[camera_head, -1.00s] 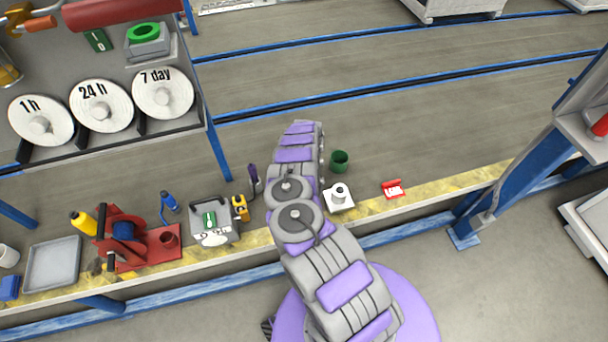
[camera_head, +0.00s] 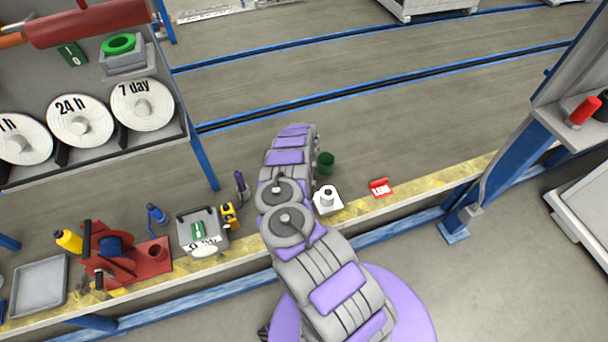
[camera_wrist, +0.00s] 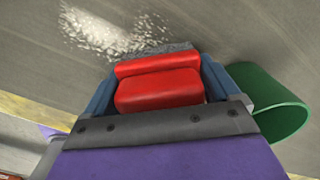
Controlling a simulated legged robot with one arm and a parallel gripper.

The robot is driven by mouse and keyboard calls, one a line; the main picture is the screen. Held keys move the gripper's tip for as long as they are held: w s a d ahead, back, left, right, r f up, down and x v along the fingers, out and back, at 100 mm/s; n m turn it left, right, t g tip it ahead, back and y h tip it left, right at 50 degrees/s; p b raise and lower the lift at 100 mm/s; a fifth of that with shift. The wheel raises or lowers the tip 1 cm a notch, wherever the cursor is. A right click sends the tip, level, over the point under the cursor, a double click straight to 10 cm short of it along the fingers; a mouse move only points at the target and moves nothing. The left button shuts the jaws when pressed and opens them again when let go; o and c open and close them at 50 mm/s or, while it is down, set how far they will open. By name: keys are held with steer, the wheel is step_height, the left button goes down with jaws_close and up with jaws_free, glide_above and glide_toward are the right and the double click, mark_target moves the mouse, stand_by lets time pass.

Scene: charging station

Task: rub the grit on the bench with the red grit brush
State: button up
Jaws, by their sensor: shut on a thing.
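My gripper (camera_wrist: 157,85) is shut on the red grit brush (camera_wrist: 158,88), blue fingers on either side of its red body. The brush's grey bristle edge faces the grit (camera_wrist: 105,35), a pale speckled patch on the grey surface at upper left in the wrist view. The bristles appear beside the patch's near right edge; I cannot tell whether they touch the surface. In the head view my arm hides the gripper, brush and grit. The bench has a worn yellow front strip (camera_head: 420,193).
Left are a grey box (camera_head: 202,232), red reel (camera_head: 110,250) and tray (camera_head: 40,286).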

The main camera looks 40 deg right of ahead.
steer(key=shift+w+a+f+p, duration=0.15)
steer(key=shift+w+a, duration=0.1)
steer(key=shift+a, duration=0.65)
steer(key=shift+w+a+r+p, duration=0.15)
steer(key=shift+w+a, duration=0.1)
steer(key=shift+a, duration=0.65)
steer(key=shift+w+a+p, duration=0.3)
steer(key=shift+w+a, duration=0.15)
steer(key=shift+a, duration=1.3)
steer(key=shift+w+a+p, duration=0.35)
steer(key=shift+w+a, duration=0.1)
steer(key=shift+a, duration=1.25)
steer(key=shift+w+a+p, duration=0.3)
steer(key=shift+w+a, duration=0.15)
steer(key=shift+a, duration=1.3)
steer(key=shift+d, duration=0.15)
